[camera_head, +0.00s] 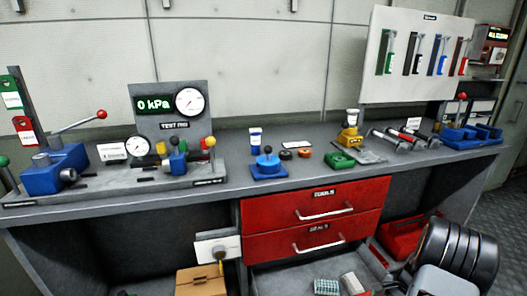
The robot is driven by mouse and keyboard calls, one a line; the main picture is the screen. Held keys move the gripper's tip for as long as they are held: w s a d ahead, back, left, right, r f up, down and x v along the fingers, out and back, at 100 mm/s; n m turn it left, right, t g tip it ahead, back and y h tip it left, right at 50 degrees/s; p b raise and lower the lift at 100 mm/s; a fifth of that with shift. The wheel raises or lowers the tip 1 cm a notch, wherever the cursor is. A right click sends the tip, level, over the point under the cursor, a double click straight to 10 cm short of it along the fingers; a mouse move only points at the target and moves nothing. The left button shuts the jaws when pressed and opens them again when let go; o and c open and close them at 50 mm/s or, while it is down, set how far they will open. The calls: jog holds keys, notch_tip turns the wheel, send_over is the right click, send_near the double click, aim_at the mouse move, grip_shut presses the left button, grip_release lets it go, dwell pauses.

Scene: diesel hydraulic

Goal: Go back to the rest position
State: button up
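My gripper is not visible in this view. A dark ribbed cylinder and a pale grey rounded part fill the lower right corner and look like parts of my own arm. They cover part of the floor and the area beside the red drawers. I cannot tell from this view whether my gripper is open or holds anything.
A long grey workbench (290,178) runs across the view, with a test rig reading 0 kPa (155,104) at left and small parts along it. Below are red drawers (285,216), a cardboard box (201,282) and a red case (400,238). Floor shows at far right.

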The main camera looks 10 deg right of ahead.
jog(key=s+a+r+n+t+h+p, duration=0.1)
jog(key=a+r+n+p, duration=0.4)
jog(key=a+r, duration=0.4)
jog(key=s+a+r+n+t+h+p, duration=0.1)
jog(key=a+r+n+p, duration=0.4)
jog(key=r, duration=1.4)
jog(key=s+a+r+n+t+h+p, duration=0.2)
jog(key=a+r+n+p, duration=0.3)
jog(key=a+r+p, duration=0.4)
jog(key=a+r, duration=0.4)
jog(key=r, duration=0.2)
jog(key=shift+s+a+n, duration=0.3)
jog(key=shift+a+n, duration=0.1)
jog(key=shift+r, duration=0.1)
